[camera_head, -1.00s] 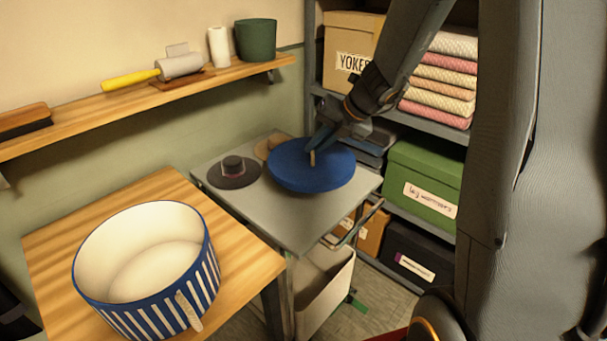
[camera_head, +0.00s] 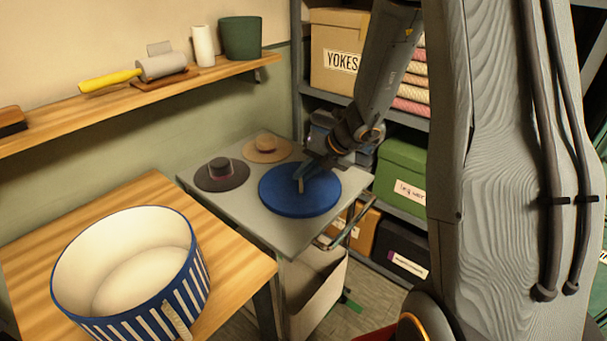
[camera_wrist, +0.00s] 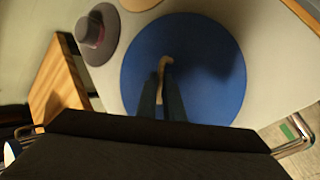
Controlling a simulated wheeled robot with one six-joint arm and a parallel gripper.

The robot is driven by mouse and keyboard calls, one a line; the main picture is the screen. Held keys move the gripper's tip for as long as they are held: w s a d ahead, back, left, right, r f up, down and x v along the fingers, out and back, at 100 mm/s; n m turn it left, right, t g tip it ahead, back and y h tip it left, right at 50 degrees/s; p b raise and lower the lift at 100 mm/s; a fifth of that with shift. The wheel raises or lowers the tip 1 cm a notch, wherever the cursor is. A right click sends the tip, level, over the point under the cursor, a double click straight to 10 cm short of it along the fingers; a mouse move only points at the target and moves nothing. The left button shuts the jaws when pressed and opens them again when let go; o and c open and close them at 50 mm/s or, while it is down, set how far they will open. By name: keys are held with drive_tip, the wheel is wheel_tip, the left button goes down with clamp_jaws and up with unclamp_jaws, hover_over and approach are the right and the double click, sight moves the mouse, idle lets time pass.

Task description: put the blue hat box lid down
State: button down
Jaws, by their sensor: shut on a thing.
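The blue hat box lid (camera_head: 320,198) is a round blue disc with a small tan handle in its middle. It lies level at the grey cart top (camera_head: 240,221); I cannot tell whether it touches the surface. My gripper (camera_head: 301,184) is shut on the lid's handle from above. In the wrist view the fingers (camera_wrist: 168,82) meet at the tan handle (camera_wrist: 165,65) over the blue lid (camera_wrist: 205,50). The blue-and-white striped hat box (camera_head: 185,290) stands open and empty on the wooden table to the left.
A dark hat (camera_head: 221,177) and a tan hat (camera_head: 267,149) sit on the cart beside the lid. A shelf unit with a YOKES box (camera_head: 335,75) and a green box (camera_head: 402,170) stands behind. The wooden table (camera_head: 125,199) has bare room behind the hat box.

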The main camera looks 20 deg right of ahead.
drive_tip(key=c, duration=1.9)
unclamp_jaws()
drive_tip(key=v, duration=1.2)
drive_tip(key=s+a+f+m+g+h, duration=0.2)
drive_tip(key=s+m, duration=0.7)
drive_tip(key=m, duration=0.7)
drive_tip(key=s+a+f+m+g+h, duration=0.2)
drive_tip(key=s+m, duration=0.7)
drive_tip(key=m, duration=0.7)
drive_tip(key=shift+s+a+m+g+h+p, duration=0.3)
drive_tip(key=shift+a+h, duration=0.3)
drive_tip(key=shift+a, duration=0.5)
